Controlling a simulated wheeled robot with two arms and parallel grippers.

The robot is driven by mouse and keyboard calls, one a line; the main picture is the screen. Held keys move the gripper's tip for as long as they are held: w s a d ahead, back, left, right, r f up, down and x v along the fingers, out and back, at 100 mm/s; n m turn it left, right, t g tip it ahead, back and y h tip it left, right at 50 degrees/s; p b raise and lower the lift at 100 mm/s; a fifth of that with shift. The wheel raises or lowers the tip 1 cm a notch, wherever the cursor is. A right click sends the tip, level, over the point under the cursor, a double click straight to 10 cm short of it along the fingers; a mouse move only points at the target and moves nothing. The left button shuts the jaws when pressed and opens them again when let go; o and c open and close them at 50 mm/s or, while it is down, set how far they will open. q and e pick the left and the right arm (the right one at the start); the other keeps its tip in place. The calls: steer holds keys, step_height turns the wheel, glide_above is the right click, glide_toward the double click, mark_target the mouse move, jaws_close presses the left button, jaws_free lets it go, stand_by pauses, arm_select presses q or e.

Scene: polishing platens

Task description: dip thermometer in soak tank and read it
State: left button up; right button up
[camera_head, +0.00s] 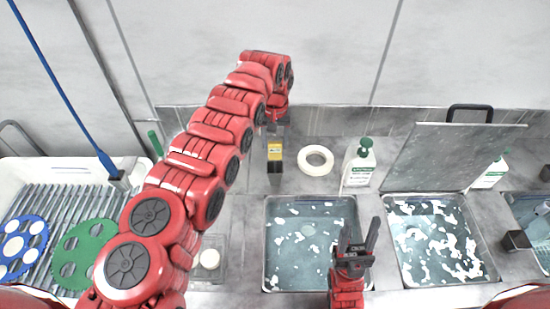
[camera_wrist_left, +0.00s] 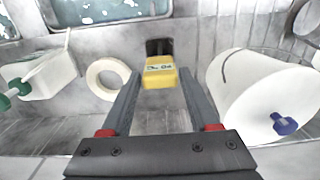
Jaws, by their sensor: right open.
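The thermometer appears to be the small yellow-and-black device (camera_head: 275,150) at the back of the steel counter. In the left wrist view it shows a small display (camera_wrist_left: 160,75), whose characters I cannot read surely. My left gripper (camera_head: 277,122) is at the counter's back. Its fingers are spread wide, with the yellow device between and beyond them, apparently untouched. My right gripper (camera_head: 357,238) is open and empty over the right side of the left sunken tank (camera_head: 290,265). A second tank (camera_head: 435,255) holds liquid with many white patches. I cannot tell which is the soak tank.
A raised grey lid (camera_head: 450,155) with a black handle stands behind the second tank. A white ring (camera_head: 304,168) and green-capped bottles (camera_head: 358,168) stand along the back. A white bin (camera_head: 30,170) with blue and green discs is at left. A dark block (camera_head: 516,241) sits at right.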

arm_select(q)
steer(key=c, duration=0.7)
steer(key=shift+r, duration=2.15)
steer(key=shift+r+p, duration=0.3)
steer(key=shift+r, duration=0.85)
steer(key=shift+r+p, duration=0.6)
steer(key=shift+r, duration=0.65)
steer(key=shift+f, duration=0.1)
